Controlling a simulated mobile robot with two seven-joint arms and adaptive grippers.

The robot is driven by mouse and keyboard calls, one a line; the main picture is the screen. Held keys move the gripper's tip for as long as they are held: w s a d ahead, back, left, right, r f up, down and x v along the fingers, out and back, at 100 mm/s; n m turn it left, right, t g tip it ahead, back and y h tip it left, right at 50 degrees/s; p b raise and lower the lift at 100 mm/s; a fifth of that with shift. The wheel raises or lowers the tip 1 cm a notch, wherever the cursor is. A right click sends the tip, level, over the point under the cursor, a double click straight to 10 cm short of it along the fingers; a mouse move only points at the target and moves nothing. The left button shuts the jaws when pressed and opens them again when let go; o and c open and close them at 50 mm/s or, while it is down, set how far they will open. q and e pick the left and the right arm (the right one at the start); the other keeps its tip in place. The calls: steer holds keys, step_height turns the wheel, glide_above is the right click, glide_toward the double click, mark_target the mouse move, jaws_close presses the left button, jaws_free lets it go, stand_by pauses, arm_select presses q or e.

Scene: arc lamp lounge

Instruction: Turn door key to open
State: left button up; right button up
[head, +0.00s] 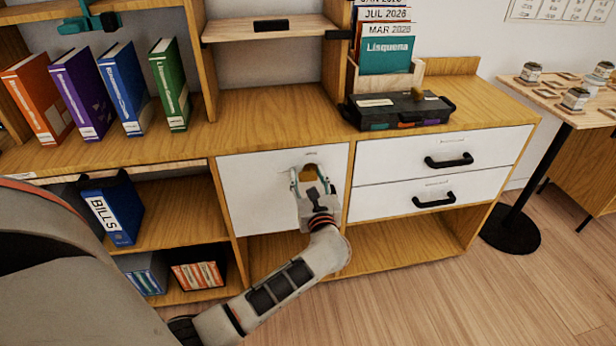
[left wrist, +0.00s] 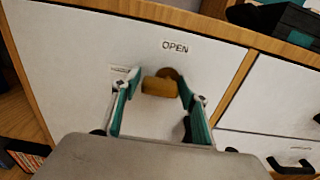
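A brass-coloured key (head: 308,173) sits in a round lock on the white cabinet door (head: 245,190), which is shut. In the left wrist view the key (left wrist: 158,87) has a broad bow, and the lock (left wrist: 172,73) shows partly behind it. A label reading OPEN (left wrist: 175,47) is above the lock. My left gripper (head: 309,180) is in front of the door with its fingers around the key. In the left wrist view the gripper (left wrist: 155,95) is open, with a gap between each finger and the key. My right gripper is not in view.
Two white drawers (head: 483,150) with black handles are right of the door. Above stand a black case (head: 395,112) and upright books (head: 125,85). A blue BILLS binder (head: 112,212) is in the open compartment on the left. A small table (head: 545,92) stands at right.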

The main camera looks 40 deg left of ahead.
arm_select(q)
steer(key=c, duration=0.6)
